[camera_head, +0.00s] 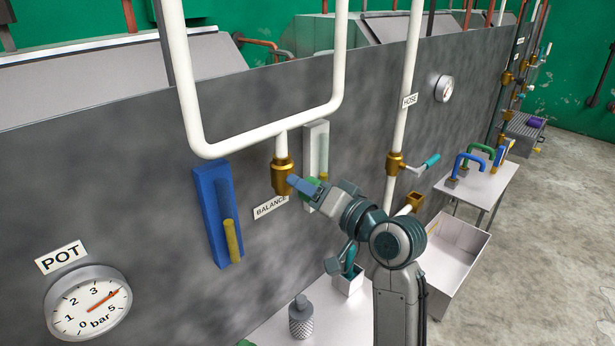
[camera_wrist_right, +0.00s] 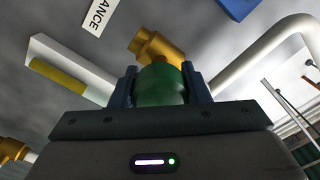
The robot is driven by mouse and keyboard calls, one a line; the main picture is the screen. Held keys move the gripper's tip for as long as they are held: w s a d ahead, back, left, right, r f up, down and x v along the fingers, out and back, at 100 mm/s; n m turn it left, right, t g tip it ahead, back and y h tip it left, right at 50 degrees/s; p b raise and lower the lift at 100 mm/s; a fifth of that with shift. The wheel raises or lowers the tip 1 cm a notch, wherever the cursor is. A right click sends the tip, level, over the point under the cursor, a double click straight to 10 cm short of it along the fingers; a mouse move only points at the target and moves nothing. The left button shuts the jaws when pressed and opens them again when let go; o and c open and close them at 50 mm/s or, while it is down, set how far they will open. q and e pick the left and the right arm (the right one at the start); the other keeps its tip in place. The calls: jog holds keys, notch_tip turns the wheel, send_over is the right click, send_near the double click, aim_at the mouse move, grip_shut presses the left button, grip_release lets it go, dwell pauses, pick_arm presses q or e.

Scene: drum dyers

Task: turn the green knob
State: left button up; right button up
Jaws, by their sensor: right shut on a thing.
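The green knob (camera_wrist_right: 160,86) sits on the end of a brass valve (camera_wrist_right: 157,46) in the right wrist view. The fingers of my right gripper (camera_wrist_right: 161,88) are on both sides of it, shut on it. In the head view the brass valve (camera_head: 282,175) hangs under the white U-shaped pipe, by the BALANCE label (camera_head: 270,207). My right gripper (camera_head: 302,187) reaches it from the right and hides most of the knob. My left gripper is not in view.
A blue plate with a yellow handle (camera_head: 217,212) is left of the valve, and a white one (camera_head: 317,148) is behind it. A POT gauge (camera_head: 88,302) is at lower left. A teal-handled brass valve (camera_head: 395,163) is to the right. A metal sink (camera_head: 455,260) stands below.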

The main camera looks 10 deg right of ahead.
jog(key=shift+r+m+p, duration=0.1)
jog(key=shift+m+p, duration=0.4)
jog(key=shift+m, duration=0.1)
jog(key=o, duration=1)
jog(key=shift+s+d+f+b, duration=0.2)
jog(key=shift+s+d+b, duration=0.15)
jog(key=shift+s, duration=0.1)
jog(key=b+v, duration=0.1)
jog(key=v, duration=0.8)
jog(key=shift+s+d+r+b, duration=0.1)
jog(key=shift+s+d+b, duration=0.05)
jog(key=shift+s+b, duration=0.2)
